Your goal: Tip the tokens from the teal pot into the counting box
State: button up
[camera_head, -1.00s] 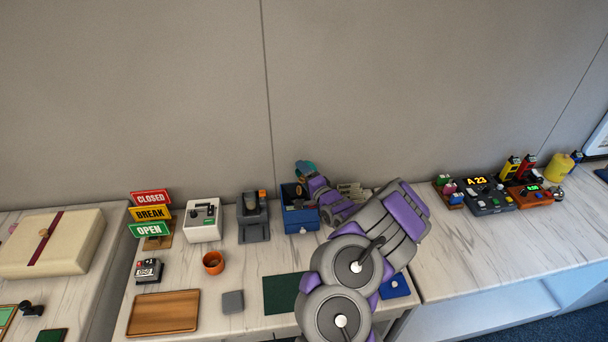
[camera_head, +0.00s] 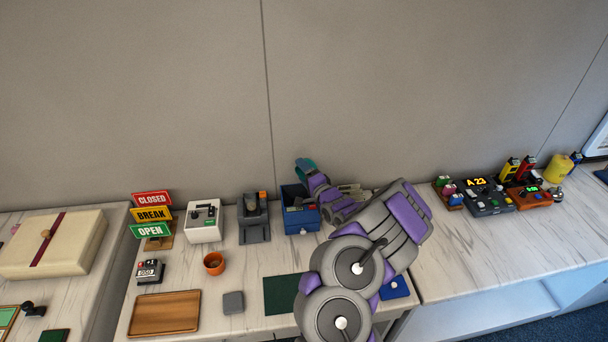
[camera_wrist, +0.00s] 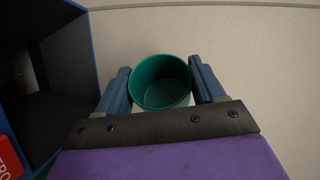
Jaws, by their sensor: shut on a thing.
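The teal pot (camera_head: 305,168) is held above the back of the blue counting box (camera_head: 295,222) and looks tilted. In the wrist view the pot (camera_wrist: 160,83) sits between the two fingers of my gripper (camera_wrist: 163,88), which is shut on it. Its mouth faces the wrist camera, and I see no tokens on the visible inside. The dark interior and blue edge of the counting box (camera_wrist: 91,45) show at the left of that view. In the head view, my gripper and arm hide part of the box, so its contents are unclear.
A grey device (camera_head: 253,220) stands close left of the box, with a white device (camera_head: 204,221) beyond it. An orange cup (camera_head: 214,263), wooden tray (camera_head: 165,313) and dark green mat (camera_head: 284,294) lie in front. The wall rises close behind.

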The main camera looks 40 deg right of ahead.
jog(key=shift+r+p, duration=1.45)
jog(key=shift+r, duration=1.3)
